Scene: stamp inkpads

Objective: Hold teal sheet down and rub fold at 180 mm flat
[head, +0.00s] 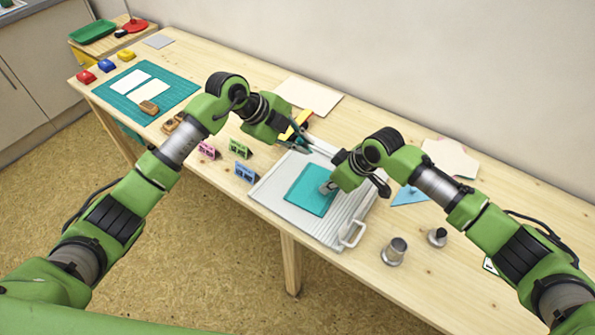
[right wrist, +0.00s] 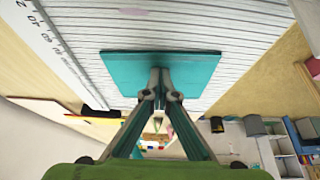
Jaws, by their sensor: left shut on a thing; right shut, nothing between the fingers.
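A teal sheet (head: 305,203) lies on a white ridged scoring board (head: 268,189) on the table. In the right wrist view the teal sheet (right wrist: 125,70) lies across the grooves of the board (right wrist: 215,30), beside a printed scale. The fold line itself cannot be made out. My right gripper (head: 327,187) is shut and empty, its tips at the sheet; the fingertips (right wrist: 160,90) overlap the sheet's near edge in the wrist view. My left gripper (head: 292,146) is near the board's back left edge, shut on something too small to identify.
Pink, green and blue small stands (head: 241,149) are left of the board.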

